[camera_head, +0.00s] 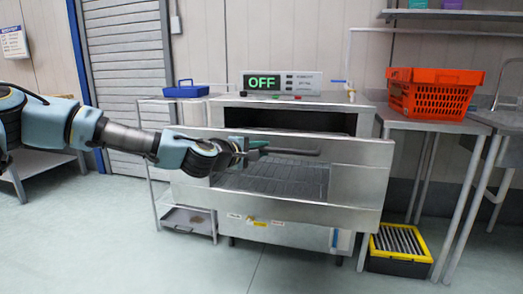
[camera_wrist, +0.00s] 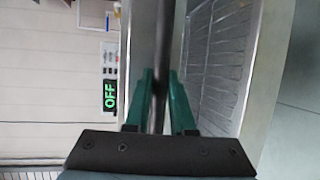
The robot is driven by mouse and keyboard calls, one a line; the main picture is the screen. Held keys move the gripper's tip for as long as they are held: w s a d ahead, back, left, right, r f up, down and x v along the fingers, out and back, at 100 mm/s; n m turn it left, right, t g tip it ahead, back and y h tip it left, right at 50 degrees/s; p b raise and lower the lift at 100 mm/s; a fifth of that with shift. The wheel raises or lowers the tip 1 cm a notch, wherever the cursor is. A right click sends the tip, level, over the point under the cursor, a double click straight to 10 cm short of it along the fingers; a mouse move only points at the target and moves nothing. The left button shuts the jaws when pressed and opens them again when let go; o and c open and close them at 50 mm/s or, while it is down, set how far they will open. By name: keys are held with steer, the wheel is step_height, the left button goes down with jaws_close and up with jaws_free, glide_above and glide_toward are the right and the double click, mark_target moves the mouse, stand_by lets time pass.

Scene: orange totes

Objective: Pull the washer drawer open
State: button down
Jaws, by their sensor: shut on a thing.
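The washer (camera_head: 370,122) is a wide steel machine in the middle of the head view, with a display reading OFF (camera_head: 262,82) on top. Its drawer front (camera_head: 362,185) has a dark grey bar handle (camera_head: 300,152) across its upper part. A wire rack (camera_head: 275,182) shows below the handle, and also in the wrist view (camera_wrist: 222,65). A dark opening (camera_head: 300,120) shows above the drawer front. My gripper (camera_head: 262,148) reaches in from the left. In the wrist view its green fingers (camera_wrist: 160,100) are shut around the handle (camera_wrist: 163,50), one on each side.
An orange basket (camera_head: 432,95) sits on the steel table right of the washer. A yellow and black crate (camera_head: 398,248) stands on the floor under it. A blue box (camera_head: 186,90) is on the stand at left. The floor in front is clear.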

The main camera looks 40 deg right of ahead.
steer(key=c, duration=0.8)
jaws_free()
steer(key=shift+o, duration=0.2)
steer(key=v, duration=1)
steer(key=shift+a, duration=0.4)
